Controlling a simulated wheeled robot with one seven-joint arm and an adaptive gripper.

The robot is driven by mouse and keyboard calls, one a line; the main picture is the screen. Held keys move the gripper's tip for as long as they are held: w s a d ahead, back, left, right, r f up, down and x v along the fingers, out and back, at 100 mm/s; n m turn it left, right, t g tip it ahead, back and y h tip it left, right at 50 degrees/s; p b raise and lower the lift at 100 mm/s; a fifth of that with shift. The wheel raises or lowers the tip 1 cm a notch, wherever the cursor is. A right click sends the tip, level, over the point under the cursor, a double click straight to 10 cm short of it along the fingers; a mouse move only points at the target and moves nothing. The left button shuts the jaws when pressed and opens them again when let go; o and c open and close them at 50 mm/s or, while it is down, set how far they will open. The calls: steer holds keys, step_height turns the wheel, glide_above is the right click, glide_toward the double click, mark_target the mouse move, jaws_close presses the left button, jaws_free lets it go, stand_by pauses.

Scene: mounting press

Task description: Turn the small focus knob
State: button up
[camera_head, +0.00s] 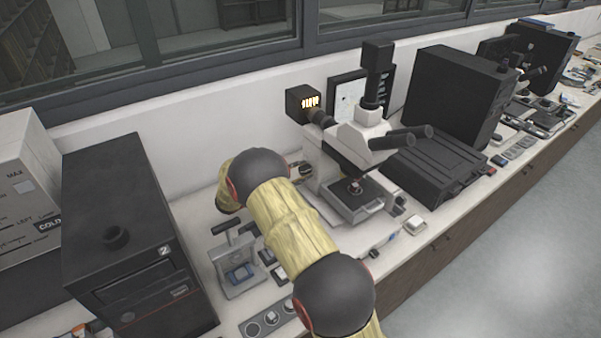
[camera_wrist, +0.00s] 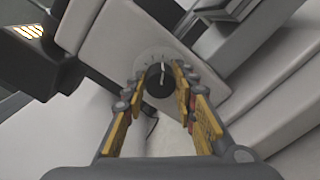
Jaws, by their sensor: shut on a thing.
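The small focus knob (camera_wrist: 157,83) is dark and round, with a pale pointer line, on a light dial plate with tick marks. In the wrist view it sits on the side of the microscope's pale body (camera_wrist: 105,35). My gripper (camera_wrist: 161,78) has its fingertips at both sides of the knob, shut on it. In the head view the microscope (camera_head: 362,140) stands on the bench. My arm reaches to its left side there, and it hides the gripper's hold on the knob.
A black lamp box (camera_head: 303,103) is fixed behind the microscope. A small press-like stand (camera_head: 238,262) is close to my arm. A dark tower (camera_head: 128,235) stands at the left, and a black monitor-like box (camera_head: 455,100) at the right. The bench is crowded.

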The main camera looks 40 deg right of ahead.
steer(key=o, duration=1.2)
steer(key=shift+c, duration=0.2)
steer(key=a, duration=1.2)
steer(key=shift+w, duration=0.4)
steer(key=shift+r, duration=0.1)
